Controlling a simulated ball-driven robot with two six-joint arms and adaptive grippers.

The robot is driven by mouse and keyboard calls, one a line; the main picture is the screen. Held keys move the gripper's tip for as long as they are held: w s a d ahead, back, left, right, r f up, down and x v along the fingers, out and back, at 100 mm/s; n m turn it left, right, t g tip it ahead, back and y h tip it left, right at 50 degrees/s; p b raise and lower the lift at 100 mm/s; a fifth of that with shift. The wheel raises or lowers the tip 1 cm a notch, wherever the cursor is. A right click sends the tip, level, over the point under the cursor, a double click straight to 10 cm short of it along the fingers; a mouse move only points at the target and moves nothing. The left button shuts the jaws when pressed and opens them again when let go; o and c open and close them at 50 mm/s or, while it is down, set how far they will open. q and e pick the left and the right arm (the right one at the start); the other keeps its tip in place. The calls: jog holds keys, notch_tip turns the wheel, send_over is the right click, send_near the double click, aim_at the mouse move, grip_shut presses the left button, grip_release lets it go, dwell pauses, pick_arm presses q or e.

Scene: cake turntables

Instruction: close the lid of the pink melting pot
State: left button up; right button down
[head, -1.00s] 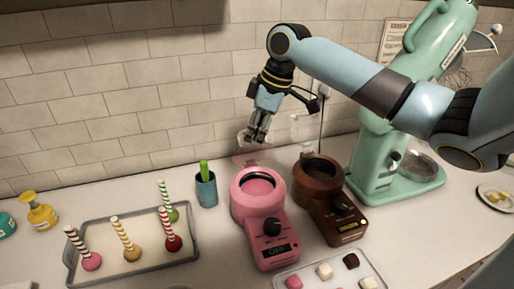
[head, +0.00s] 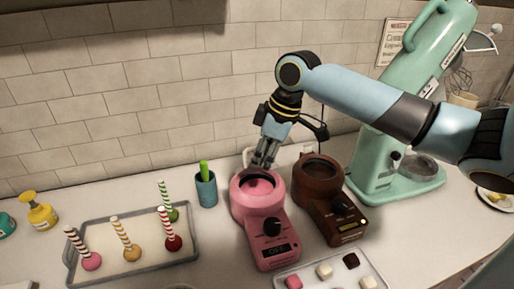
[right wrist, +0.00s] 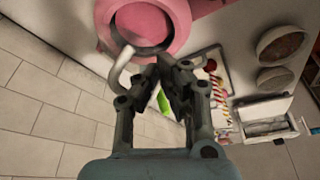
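The pink melting pot (head: 258,207) stands on the counter, its round bowl toward the wall and its dial and display toward me. It also shows at the top of the right wrist view (right wrist: 178,14). A pale curved handle (right wrist: 122,66) shows beside my right fingertips, by the pot's rim. The clear lid is mostly hidden behind my fingers in the head view, so its exact angle is unclear. My right gripper (head: 264,163) points down at the back rim of the pot. In the right wrist view its fingertips (right wrist: 164,68) meet, with nothing seen between them. My left gripper is out of view.
A brown melting pot (head: 325,200) stands close on the right, with a green stand mixer (head: 395,180) beyond. A blue cup (head: 206,190) and a tray of cake pops (head: 140,272) are on the left. A sweets tray (head: 305,271) is in front.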

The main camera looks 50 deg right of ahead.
jog(key=shift+s+a+f, duration=0.1)
jog(key=shift+s+f, duration=0.05)
jog(key=shift+f, duration=0.1)
notch_tip(320, 180, up, 8)
jog(key=s+a, duration=0.1)
jog(key=s, duration=0.1)
jog(key=shift+s+a+f, duration=0.2)
jog(key=shift+s+a, duration=0.05)
jog(key=shift+s, duration=0.05)
dwell(0.4)
